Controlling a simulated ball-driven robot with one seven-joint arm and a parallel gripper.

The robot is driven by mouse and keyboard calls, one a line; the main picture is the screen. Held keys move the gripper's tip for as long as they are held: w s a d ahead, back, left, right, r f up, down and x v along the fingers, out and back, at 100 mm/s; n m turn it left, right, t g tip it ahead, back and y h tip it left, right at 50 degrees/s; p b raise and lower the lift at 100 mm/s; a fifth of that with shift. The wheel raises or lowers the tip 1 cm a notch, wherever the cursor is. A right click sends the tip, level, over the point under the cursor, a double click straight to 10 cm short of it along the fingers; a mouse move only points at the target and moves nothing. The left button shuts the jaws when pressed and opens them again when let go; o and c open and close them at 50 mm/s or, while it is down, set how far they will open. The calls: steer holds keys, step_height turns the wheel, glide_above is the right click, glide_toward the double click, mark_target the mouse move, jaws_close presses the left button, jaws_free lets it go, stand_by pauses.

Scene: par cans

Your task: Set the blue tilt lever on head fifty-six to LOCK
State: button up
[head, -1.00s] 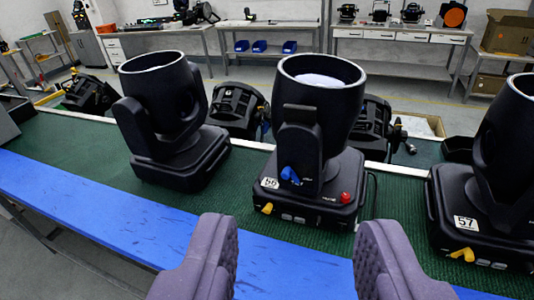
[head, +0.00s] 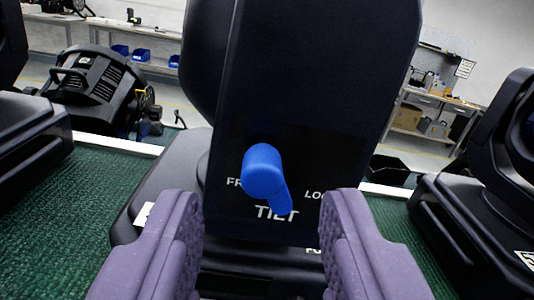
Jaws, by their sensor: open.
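The black moving head (head: 320,70) fills the middle of the view, upright. Its number plate (head: 144,214) is mostly hidden behind my left finger, so the number cannot be read now. The blue tilt lever (head: 264,172) is on its face above the word TILT. Its thick rounded end is up and left, beside the partly covered FREE label; its thinner end runs down and right over TILT. The LOCK label is to the right, partly covered by my finger. My gripper (head: 262,212) is open, its purple padded fingers either side of the lever in the picture, apparently not touching it.
Another head (head: 490,190) stands on the right and part of one (head: 30,140) on the left. A black par can (head: 95,88) lies behind. The green mat (head: 115,180) is bare between them. Workbenches stand far behind.

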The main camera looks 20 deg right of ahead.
mark_target(261, 185)
steer(key=shift+x, duration=1.55)
jaws_close()
